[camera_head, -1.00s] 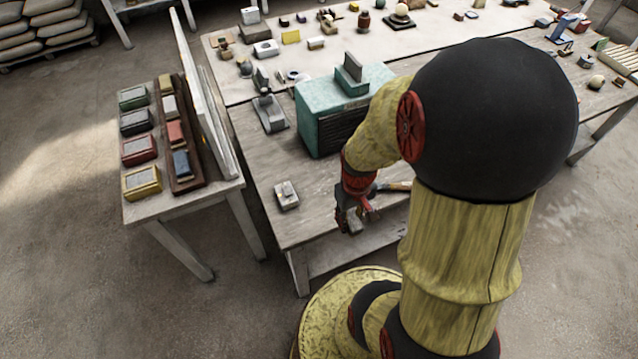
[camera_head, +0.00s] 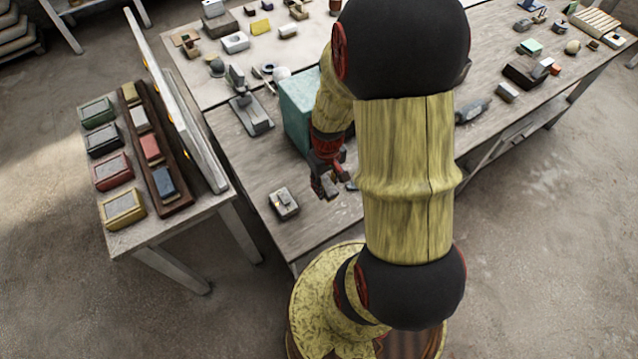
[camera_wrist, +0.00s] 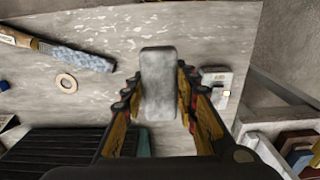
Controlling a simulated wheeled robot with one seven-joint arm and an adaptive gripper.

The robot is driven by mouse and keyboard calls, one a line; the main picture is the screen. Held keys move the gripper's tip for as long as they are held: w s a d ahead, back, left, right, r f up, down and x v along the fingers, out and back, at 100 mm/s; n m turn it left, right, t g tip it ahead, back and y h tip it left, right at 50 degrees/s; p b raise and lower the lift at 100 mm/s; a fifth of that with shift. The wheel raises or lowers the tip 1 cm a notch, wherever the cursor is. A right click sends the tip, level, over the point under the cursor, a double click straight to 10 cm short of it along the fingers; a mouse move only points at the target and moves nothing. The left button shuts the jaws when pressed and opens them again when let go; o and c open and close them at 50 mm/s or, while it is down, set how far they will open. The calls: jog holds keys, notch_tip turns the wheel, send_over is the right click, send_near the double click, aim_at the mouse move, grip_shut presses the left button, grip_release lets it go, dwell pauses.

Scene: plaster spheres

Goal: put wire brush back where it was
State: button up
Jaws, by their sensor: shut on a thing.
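My gripper (camera_wrist: 158,90) is shut on a grey, rounded block (camera_wrist: 158,70), which stands out between the fingers in the wrist view; I cannot tell whether it is the wire brush. In the head view my gripper (camera_head: 325,188) is over the front part of the wooden table (camera_head: 300,235), just in front of the teal box. A tool with a wooden handle and a mottled grey head (camera_wrist: 75,56) lies on the table at upper left in the wrist view. It may be the wire brush. My arm hides most of that area in the head view.
A teal box (camera_head: 296,108) with a black slatted front (camera_wrist: 65,150) stands close behind my gripper. A small pale block (camera_head: 284,203) lies left of it. A tan ring (camera_wrist: 66,82) lies near the handled tool. A side table (camera_head: 160,232) with coloured blocks is at left.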

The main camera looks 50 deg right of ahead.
jog(key=w+d+f, duration=0.1)
jog(key=f, duration=0.1)
jog(key=w+d+f, duration=0.1)
jog(key=w+f, duration=0.1)
jog(key=w+d+f+b, duration=0.1)
jog(key=w+f, duration=0.1)
jog(key=shift+w+d, duration=0.1)
jog(key=shift+d, duration=0.05)
jog(key=shift+w+d+f, duration=0.1)
jog(key=shift+w+f, duration=0.1)
jog(key=shift+f, duration=0.35)
jog(key=shift+f+b, duration=0.35)
jog(key=shift+f, duration=0.95)
jog(key=shift+f, duration=0.25)
jog(key=o, duration=1)
jog(key=shift+r, duration=0.1)
jog(key=shift+r, duration=0.1)
